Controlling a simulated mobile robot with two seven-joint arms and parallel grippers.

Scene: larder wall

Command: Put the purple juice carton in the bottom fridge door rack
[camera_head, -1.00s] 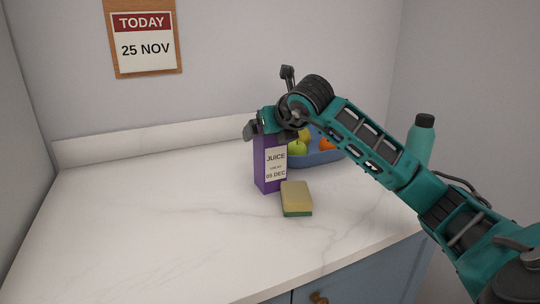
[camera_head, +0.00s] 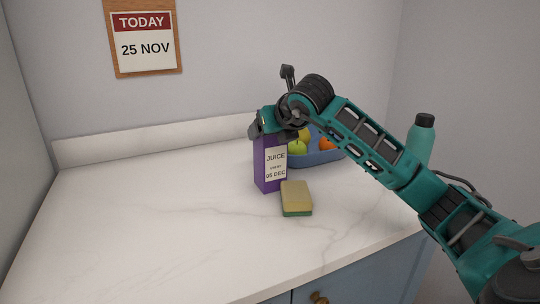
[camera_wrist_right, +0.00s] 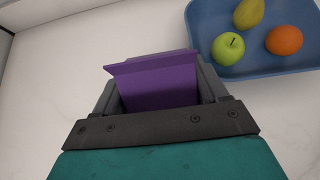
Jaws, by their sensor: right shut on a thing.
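The purple juice carton (camera_head: 264,172) stands upright on the white counter in the head view, with a label reading JUICE and 05 DEC. My right gripper (camera_head: 267,132) is over its top and shut on it. In the right wrist view the purple carton top (camera_wrist_right: 158,82) sits between the two fingers of the right gripper (camera_wrist_right: 160,90). The carton appears to rest on the counter. My left gripper is not in view. No fridge or door rack shows in these frames.
A yellow and green sponge (camera_head: 296,198) lies just in front of the carton. A blue fruit tray (camera_head: 322,158) is behind it to the right. A teal bottle (camera_head: 420,142) stands at the right. The counter's left side (camera_head: 140,220) is clear.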

